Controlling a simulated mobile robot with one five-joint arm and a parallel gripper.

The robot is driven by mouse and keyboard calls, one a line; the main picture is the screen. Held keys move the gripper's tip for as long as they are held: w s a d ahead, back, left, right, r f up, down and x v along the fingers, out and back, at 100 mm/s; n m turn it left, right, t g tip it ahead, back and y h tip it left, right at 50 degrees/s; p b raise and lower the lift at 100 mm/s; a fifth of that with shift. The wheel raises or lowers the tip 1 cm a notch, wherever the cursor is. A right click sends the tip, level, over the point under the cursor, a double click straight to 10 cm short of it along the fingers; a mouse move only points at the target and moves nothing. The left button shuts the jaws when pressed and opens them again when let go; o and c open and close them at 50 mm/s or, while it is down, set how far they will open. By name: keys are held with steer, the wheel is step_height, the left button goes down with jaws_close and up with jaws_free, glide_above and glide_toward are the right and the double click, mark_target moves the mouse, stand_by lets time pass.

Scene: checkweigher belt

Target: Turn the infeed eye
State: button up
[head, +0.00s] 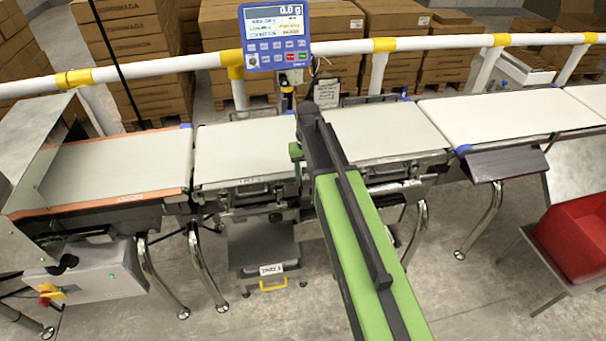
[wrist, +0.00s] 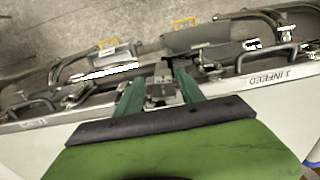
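In the head view my green and black arm reaches over the belt line, and a green part of my gripper (head: 295,151) shows beside the gap between the two middle belts. In the wrist view my gripper (wrist: 161,80) has its two green fingers spread apart. A small grey bracket-like part (wrist: 161,92) shows between them; I cannot tell whether they touch it or whether it is the infeed eye. A "1 INFEED" label (wrist: 273,78) is on the belt side at right.
A blue display (head: 274,36) reading 0.0 g hangs above a white rail (head: 345,47). Pale belts (head: 115,165) run left and right, with handles and latches along their front. A red bin (head: 577,240) stands at right. A control box (head: 95,272) is at lower left.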

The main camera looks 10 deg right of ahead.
steer(key=shift+a, duration=0.1)
steer(key=shift+r, duration=0.1)
steer(key=shift+r+p, duration=0.25)
steer(key=shift+p, duration=0.1)
step_height(320, 180, up, 17)
steer(key=p, duration=1.6)
steer(key=shift+f+p, duration=0.15)
steer(key=shift+p, duration=0.2)
